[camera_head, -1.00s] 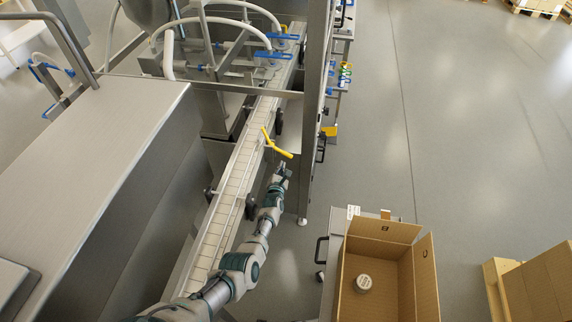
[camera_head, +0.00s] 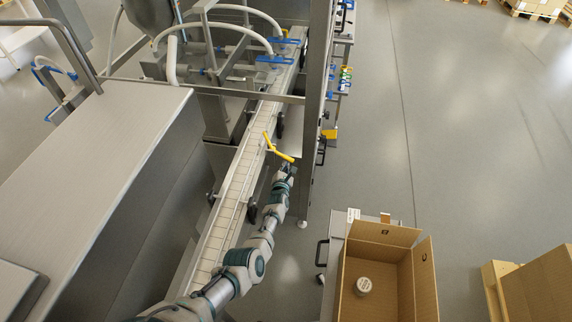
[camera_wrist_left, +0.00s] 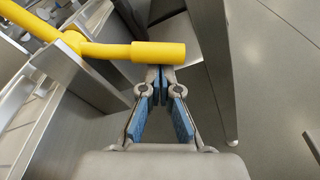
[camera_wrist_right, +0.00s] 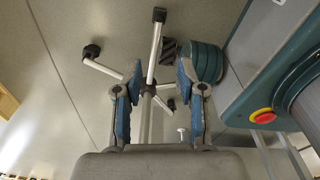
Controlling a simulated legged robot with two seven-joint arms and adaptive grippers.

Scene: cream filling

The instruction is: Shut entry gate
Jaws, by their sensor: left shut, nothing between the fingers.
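The entry gate is a yellow bent bar (camera_head: 277,150) beside the conveyor (camera_head: 236,190) in the head view. In the left wrist view the yellow bar (camera_wrist_left: 125,50) crosses just beyond the fingertips. Its free end lies in front of my left gripper (camera_wrist_left: 160,73). My left gripper (camera_head: 288,168) is shut with nothing between its fingers. It is at the bar's near end; I cannot tell whether they touch. My right gripper (camera_wrist_right: 158,80) shows only in the right wrist view. It is open and empty above the floor.
A steel post (camera_head: 315,120) stands right of the bar. An open cardboard box (camera_head: 425,285) with a round container (camera_head: 363,286) inside is at the lower right. A large steel cabinet (camera_head: 90,190) fills the left.

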